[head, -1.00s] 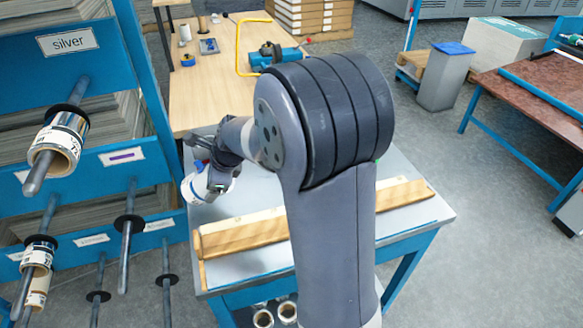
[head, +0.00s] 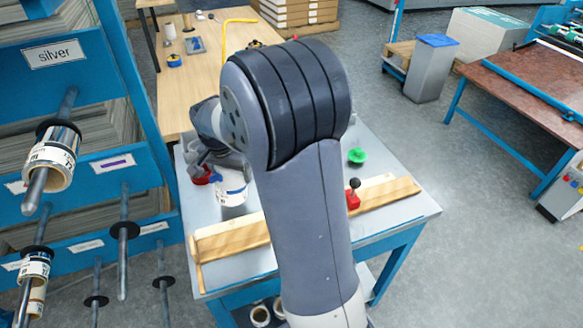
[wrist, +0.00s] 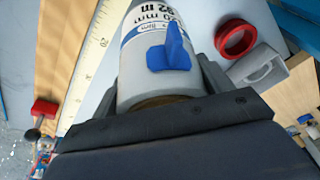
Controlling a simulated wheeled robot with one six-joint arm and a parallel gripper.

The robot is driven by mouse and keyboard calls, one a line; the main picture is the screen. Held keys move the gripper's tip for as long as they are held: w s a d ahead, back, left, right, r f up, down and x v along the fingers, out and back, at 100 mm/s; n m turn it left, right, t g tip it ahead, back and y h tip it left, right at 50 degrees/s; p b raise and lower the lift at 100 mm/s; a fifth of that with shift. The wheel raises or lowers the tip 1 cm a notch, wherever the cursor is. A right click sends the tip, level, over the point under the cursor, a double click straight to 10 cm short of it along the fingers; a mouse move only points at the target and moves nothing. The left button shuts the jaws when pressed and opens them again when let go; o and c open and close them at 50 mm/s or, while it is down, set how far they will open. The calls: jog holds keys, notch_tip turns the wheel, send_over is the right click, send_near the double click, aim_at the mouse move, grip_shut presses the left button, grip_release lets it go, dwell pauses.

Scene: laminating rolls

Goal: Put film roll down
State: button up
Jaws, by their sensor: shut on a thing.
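The film roll (head: 231,187) is white with dark print and shows just left of my arm, over the grey table (head: 290,271). In the wrist view the roll (wrist: 140,70) lies between the two fingers of my gripper (wrist: 160,78), with a blue tab (wrist: 170,50) on its near side. My gripper (head: 222,166) is shut on the roll; my arm partly hides it in the head view. I cannot tell whether the roll touches the table top.
A wooden rail (head: 232,238) with a ruler strip runs along the table front; a red clamp with a black knob (head: 353,195) sits on it. A red ring (wrist: 235,38) lies close to the roll. A green object (head: 357,156) is farther right. Spindles holding rolls (head: 52,160) project at left.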

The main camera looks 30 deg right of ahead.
jog(key=w+d+r+n+t+h+p, duration=0.1)
jog(key=w+d+r+n, duration=0.15)
jog(key=d+r, duration=0.4)
jog(key=f, duration=0.3)
jog(key=d+f, duration=0.1)
jog(key=f, duration=0.7)
jog(key=shift+s+d+f, duration=0.2)
jog(key=shift+s+d, duration=0.05)
jog(key=shift+s, duration=0.05)
jog(key=shift+f, duration=0.1)
jog(key=o, duration=1.2)
jog(key=shift+s+a+r, duration=0.1)
jog(key=shift+r, duration=0.45)
jog(key=v, duration=1.1)
jog(key=shift+s, duration=0.25)
